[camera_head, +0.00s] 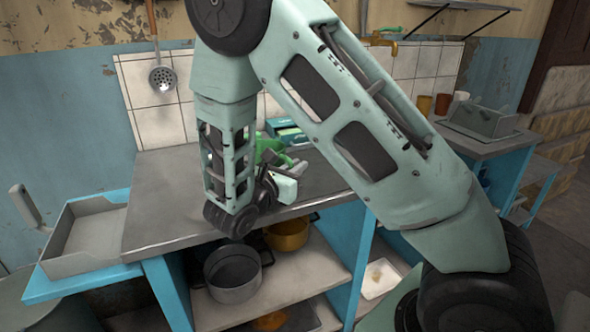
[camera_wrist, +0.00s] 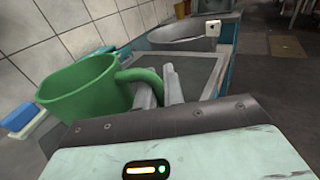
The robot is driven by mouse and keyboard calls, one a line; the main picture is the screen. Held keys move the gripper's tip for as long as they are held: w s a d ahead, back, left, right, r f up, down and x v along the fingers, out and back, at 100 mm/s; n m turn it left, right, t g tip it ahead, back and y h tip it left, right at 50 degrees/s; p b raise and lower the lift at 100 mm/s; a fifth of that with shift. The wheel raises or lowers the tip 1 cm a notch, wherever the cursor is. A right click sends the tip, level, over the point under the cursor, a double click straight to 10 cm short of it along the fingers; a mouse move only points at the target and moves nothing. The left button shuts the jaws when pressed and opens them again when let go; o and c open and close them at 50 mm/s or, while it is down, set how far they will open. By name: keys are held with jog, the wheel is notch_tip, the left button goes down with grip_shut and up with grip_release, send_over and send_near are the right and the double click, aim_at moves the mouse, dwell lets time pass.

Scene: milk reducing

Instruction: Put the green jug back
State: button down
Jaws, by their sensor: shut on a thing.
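The green jug (camera_head: 268,147) is over the grey countertop (camera_head: 165,195) in the head view, partly hidden behind my arm. The wrist view shows the jug (camera_wrist: 85,95) larger at the left, with its open rim up and its handle toward my gripper (camera_wrist: 165,88). My gripper is shut on the jug's handle. It also shows in the head view (camera_head: 291,166), to the right of the jug. I cannot tell whether the jug's base touches the countertop.
A teal box (camera_head: 287,132) sits behind the jug near the tiled wall. A grey tray (camera_head: 90,240) stands at the left. A grey pot (camera_head: 232,278) and a yellow pot (camera_head: 287,236) are on the shelf below. The countertop's left part is clear.

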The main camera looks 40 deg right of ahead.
jog(key=shift+f, duration=0.15)
jog(key=c, duration=1.5)
grip_release()
